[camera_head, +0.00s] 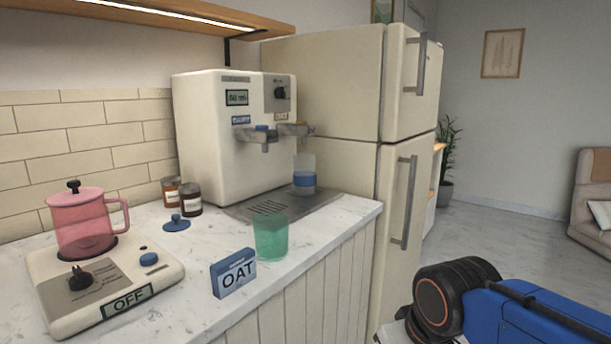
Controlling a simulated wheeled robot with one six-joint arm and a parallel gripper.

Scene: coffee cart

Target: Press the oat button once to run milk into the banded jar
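The white milk machine (212,150) stands on the counter at the back. Its front has a small display (237,97), a dark knob (280,93) and small blue and pale labels too small to read surely. A blue button-like part (262,128) sits above the left spout; I cannot tell if it is the oat button. The banded jar (304,163), clear with a blue band, stands upright on the drip tray (318,199), below the right spout (295,130). No milk stream is visible. My gripper is out of view.
A green cup (271,237) stands by the tray's front. A pink pitcher (84,222) sits on a warmer (60,307) marked OFF. The fridge (335,95) closes off the right.

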